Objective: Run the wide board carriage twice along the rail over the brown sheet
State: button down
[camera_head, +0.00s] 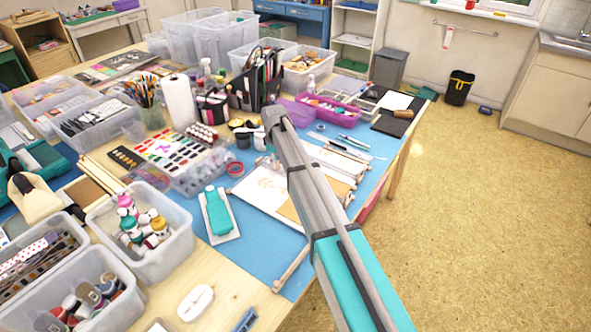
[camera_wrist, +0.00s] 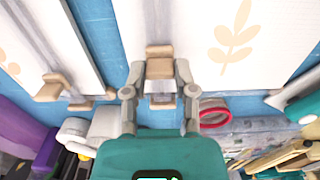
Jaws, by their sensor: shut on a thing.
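In the wrist view my gripper (camera_wrist: 160,88) is closed around a small tan wooden handle (camera_wrist: 159,53), with one finger on each side. The handle sits at the end of a grooved white strip that runs up the picture beside a white sheet with a tan leaf print (camera_wrist: 232,38). A second wooden handle (camera_wrist: 52,88) stands to the left, apart from my gripper. My fingers are hidden there, and I cannot tell the board carriage's full width.
A white sheet with a faint leaf print (camera_head: 263,188) lies left of the brown sheet. A red ring (camera_wrist: 214,112) lies right of my fingers. Storage bins crowd the left.

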aim_at(268, 167)
jog(key=w+a, duration=0.1)
jog(key=a, duration=0.1)
jog(key=w+a, duration=0.1)
jog(key=shift+a, duration=0.4)
jog(key=c, duration=0.5)
grip_release()
jog(key=shift+o, duration=0.5)
jog(key=shift+w, duration=0.1)
jog(key=shift+d, duration=0.15)
